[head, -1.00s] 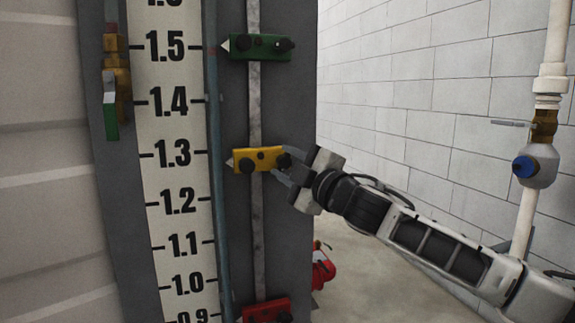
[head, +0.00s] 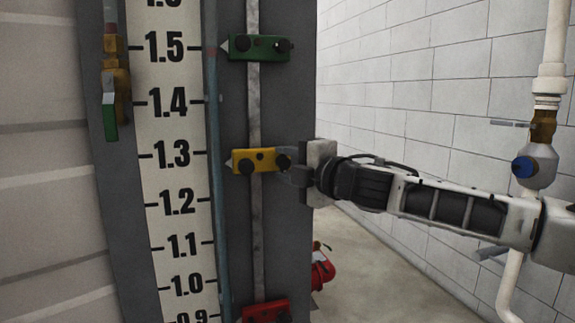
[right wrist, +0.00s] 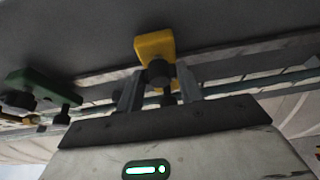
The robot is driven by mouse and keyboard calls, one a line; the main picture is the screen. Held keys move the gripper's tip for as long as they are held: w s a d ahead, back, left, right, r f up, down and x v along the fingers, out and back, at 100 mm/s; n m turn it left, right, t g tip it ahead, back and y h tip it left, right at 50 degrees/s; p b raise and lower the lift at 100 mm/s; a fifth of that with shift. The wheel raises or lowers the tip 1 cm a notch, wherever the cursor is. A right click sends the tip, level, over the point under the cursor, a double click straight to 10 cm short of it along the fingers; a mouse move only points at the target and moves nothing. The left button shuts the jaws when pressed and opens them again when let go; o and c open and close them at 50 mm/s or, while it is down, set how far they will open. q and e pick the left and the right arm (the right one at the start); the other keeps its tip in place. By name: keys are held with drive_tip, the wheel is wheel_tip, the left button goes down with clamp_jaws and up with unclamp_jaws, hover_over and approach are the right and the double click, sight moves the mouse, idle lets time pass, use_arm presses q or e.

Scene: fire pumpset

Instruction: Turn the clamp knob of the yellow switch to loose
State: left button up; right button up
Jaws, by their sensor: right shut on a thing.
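The yellow switch (head: 256,160) is clamped on the vertical metal rail, its pointer tip beside the 1.3 mark of the scale. It carries two black knobs, one near its left end and one at its right end. My right gripper (head: 285,163) reaches in from the right, its fingers at the right-end knob. In the right wrist view the yellow switch (right wrist: 155,46) stands just beyond the fingers, and the gripper (right wrist: 159,80) is closed around the black knob (right wrist: 159,73). My left gripper is not in view.
A green switch (head: 262,48) sits higher on the rail (head: 256,225), and a red one (head: 264,311) lower. A scale board (head: 172,130) stands left of the rail. A pipe with a blue-capped valve (head: 523,166) is at the right. A red object (head: 320,271) is low behind.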

drive_tip(key=shift+r, duration=0.1)
drive_tip(key=o, duration=1)
drive_tip(key=b+v, duration=0.2)
drive_tip(key=v, duration=1.4)
drive_tip(key=shift+a, duration=0.1)
drive_tip(key=s+a+f+m, duration=0.2)
drive_tip(key=a+f+m, duration=0.15)
drive_tip(key=f, duration=0.45)
drive_tip(key=s+a+f+m+g, duration=0.1)
drive_tip(key=s+a+f+m, duration=0.2)
drive_tip(key=f, duration=0.5)
drive_tip(key=s+a+f+m, duration=0.1)
drive_tip(key=a+f+m, duration=0.25)
drive_tip(key=f, duration=0.35)
drive_tip(key=s+d+f+m+g+h, duration=0.1)
drive_tip(key=s+d+f+m+h, duration=0.2)
drive_tip(key=f, duration=0.6)
drive_tip(key=s+d+f+m+h, duration=0.3)
drive_tip(key=s+d+f+m, duration=0.3)
drive_tip(key=s+f, duration=0.3)
drive_tip(key=s+d+f+m+g+h, duration=0.1)
drive_tip(key=s+d+f+m+h, duration=0.2)
drive_tip(key=s+d+f, duration=0.3)
wheel_tip(320, 180, down, 5)
drive_tip(key=shift+s+r+m+g, duration=0.15)
drive_tip(key=shift+m+g, duration=0.15)
drive_tip(key=shift+m, duration=0.5)
